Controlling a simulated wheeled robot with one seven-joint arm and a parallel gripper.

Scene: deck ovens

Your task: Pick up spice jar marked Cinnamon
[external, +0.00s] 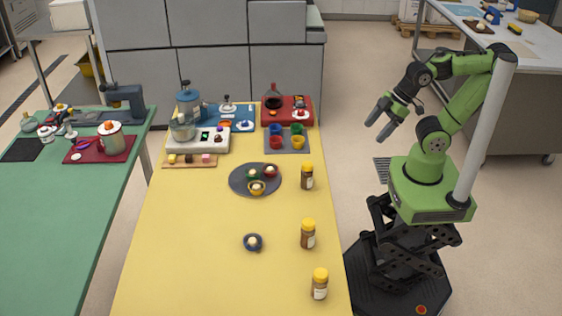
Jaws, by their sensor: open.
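Three spice jars with yellow lids stand upright along the right side of the yellow table (190,270). The far jar (307,177) is beside the dark round plate, the middle jar (308,234) is nearer, and the near jar (320,284) is close to the front. Their labels are too small to read, so I cannot tell which is Cinnamon. My gripper (375,128) is open and empty. It hangs in the air to the right of the table, up and to the right of the far jar in the picture, apart from all the jars.
A dark round plate (238,180) holds small bowls. A small dark bowl (253,243) stands alone. A white scale (185,141), a blue tray (240,112), a red tray (306,107) and a grey tray (287,148) fill the back. The table's front left is clear.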

